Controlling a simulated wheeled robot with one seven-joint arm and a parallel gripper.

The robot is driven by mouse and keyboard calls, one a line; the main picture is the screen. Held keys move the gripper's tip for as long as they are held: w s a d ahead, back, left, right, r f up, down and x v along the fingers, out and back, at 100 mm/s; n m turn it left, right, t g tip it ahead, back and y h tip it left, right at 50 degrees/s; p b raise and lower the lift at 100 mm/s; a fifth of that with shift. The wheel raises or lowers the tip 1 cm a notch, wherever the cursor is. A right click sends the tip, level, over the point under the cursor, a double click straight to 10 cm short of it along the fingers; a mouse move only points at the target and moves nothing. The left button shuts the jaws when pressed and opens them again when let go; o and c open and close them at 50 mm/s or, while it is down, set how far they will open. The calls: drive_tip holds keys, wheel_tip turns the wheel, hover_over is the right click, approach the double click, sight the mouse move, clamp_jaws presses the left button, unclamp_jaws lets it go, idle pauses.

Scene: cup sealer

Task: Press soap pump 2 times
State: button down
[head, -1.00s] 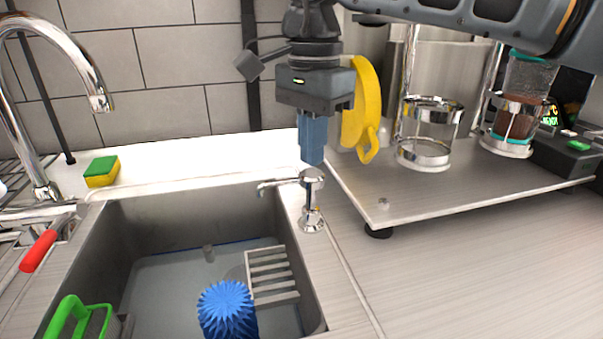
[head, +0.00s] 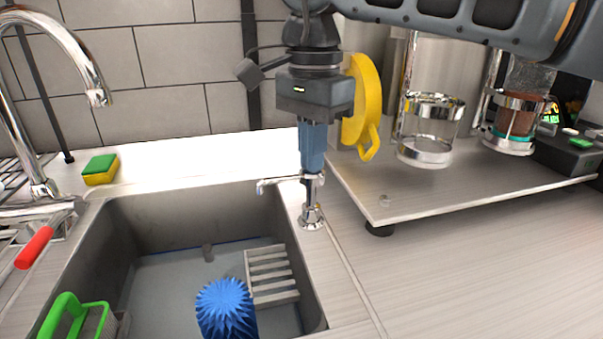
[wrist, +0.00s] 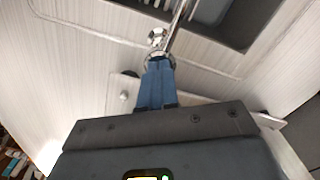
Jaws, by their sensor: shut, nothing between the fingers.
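The chrome soap pump (head: 311,215) stands on the counter strip at the right rim of the sink. Its spout points left over the basin. My gripper (head: 312,171) is shut and empty, with its blue fingers pointing down. The fingertips are at the top of the pump head and appear to touch it. In the wrist view the shut fingers (wrist: 157,62) meet the round pump head, and the pump's chrome spout (wrist: 178,25) reaches up past them. The fingers hide part of the pump's top.
The sink basin (head: 185,262) holds a blue spiky brush (head: 226,308) and a grey slatted rack (head: 270,275). A raised metal platform (head: 440,195) with glass-and-chrome holders stands to the right. A yellow object (head: 362,105) is behind my gripper. A sponge (head: 100,169) lies at the back left.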

drive_tip(key=shift+f+b, duration=0.55)
drive_tip(key=shift+f, duration=0.5)
drive_tip(key=shift+r, duration=0.25)
drive_tip(key=shift+r+p, duration=1.05)
drive_tip(key=shift+r, duration=0.5)
drive_tip(key=shift+f, duration=0.15)
drive_tip(key=shift+f+b, duration=1)
drive_tip(key=shift+f, duration=0.55)
drive_tip(key=shift+r, duration=0.1)
drive_tip(key=shift+r+p, duration=1)
drive_tip(key=shift+r, duration=0.6)
